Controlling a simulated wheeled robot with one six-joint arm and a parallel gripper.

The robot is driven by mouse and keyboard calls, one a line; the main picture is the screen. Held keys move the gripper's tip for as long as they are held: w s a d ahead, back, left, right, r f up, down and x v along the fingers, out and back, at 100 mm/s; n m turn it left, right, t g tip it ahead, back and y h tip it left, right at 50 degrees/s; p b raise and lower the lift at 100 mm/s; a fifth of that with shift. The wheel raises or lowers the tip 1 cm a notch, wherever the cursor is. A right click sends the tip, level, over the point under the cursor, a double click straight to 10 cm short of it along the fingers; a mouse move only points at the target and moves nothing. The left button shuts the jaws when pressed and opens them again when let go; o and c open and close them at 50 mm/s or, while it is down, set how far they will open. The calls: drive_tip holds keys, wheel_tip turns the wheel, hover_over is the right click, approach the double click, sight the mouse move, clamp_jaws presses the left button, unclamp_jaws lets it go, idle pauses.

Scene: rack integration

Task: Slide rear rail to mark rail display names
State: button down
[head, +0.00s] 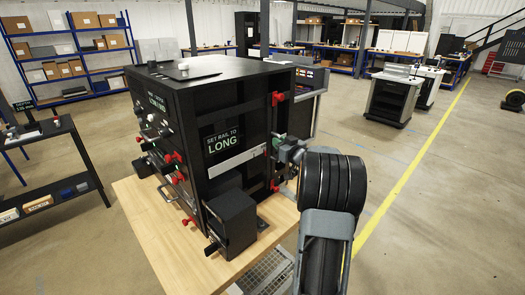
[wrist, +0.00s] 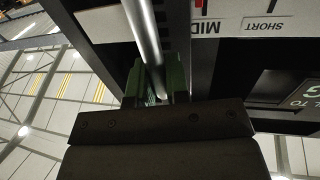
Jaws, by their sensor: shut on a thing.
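The black rack (head: 185,110) stands on a wooden-topped table. Its side display (head: 222,140) reads "SET RAIL TO LONG". A pale label strip (head: 237,162) runs below the display. In the wrist view the strip (wrist: 235,22) appears upside down with "MID" and "SHORT"; a red mark (wrist: 199,8) shows near "MID". The rear rail (head: 276,130) is the upright at the rack's rear edge, with red knobs (head: 277,98). My gripper (wrist: 157,90) is shut on a silver bar (wrist: 147,40) at the rear rail. Its green fingers lie on both sides of the bar. "LONG" is not legible on the strip.
A black box (head: 232,220) sits on the wooden tabletop (head: 150,215) in front of the rack's side. A dark low shelf (head: 50,165) stands at left. Open floor lies to the right, with a yellow line (head: 420,150).

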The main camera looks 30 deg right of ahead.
drive_tip(key=shift+w+d+r+p, duration=0.15)
drive_tip(key=shift+d+p, duration=0.25)
drive_tip(key=shift+d, duration=0.45)
drive_tip(key=shift+w+d+f+p, duration=0.15)
drive_tip(key=shift+d+p, duration=0.2)
drive_tip(key=shift+d, duration=0.45)
drive_tip(key=shift+w+d+r+p, duration=0.15)
drive_tip(key=shift+d+p, duration=0.2)
drive_tip(key=shift+d, duration=0.2)
idle(0.3)
drive_tip(key=c, duration=1.1)
unclamp_jaws()
